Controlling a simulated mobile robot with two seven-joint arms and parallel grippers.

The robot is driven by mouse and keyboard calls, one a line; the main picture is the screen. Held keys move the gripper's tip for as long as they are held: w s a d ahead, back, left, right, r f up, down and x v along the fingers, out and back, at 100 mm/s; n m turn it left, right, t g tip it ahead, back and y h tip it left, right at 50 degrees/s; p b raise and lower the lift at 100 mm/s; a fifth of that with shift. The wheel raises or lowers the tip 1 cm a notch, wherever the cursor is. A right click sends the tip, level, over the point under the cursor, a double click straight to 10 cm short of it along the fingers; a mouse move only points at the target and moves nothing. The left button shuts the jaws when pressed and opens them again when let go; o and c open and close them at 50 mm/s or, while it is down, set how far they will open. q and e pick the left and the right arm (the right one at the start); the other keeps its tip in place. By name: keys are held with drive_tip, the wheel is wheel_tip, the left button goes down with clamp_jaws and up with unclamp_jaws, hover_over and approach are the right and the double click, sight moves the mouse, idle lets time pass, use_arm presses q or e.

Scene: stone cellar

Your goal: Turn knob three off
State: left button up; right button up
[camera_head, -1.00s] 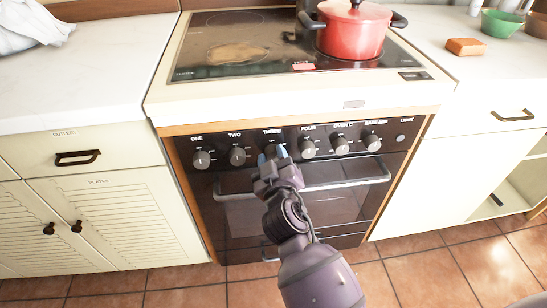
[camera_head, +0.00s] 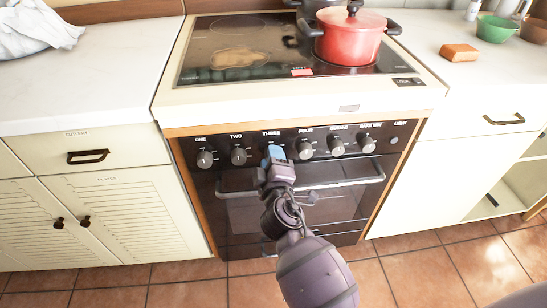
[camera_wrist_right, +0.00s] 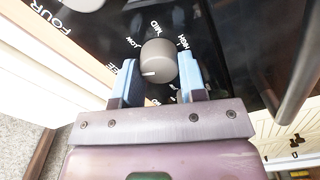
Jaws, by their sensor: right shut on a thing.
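Knob three (camera_wrist_right: 157,62) is a round grey knob on the black stove panel, with a white mark toward the lower left of its face in the right wrist view. My right gripper (camera_head: 275,155) is at the panel under the label THREE and hides this knob in the head view. In the right wrist view its blue fingers (camera_wrist_right: 159,80) stand on either side of the knob, shut on it. My left gripper is not in view.
Knob two (camera_head: 238,157) and knob four (camera_head: 305,150) sit close on either side. The oven handle (camera_head: 345,182) runs just below the knobs. A red pot (camera_head: 349,40) stands on the cooktop. White counters (camera_head: 75,80) flank the stove.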

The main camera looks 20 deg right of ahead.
use_arm(q)
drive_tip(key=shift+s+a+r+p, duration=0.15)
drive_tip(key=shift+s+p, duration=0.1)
drive_tip(key=shift+p, duration=0.35)
use_arm(e)
drive_tip(key=n, duration=0.4)
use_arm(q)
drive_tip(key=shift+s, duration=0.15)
use_arm(e)
drive_tip(key=shift+n, duration=0.3)
drive_tip(key=o, duration=0.7)
drive_tip(key=shift+c, duration=0.2)
drive_tip(key=shift+o, duration=1.4)
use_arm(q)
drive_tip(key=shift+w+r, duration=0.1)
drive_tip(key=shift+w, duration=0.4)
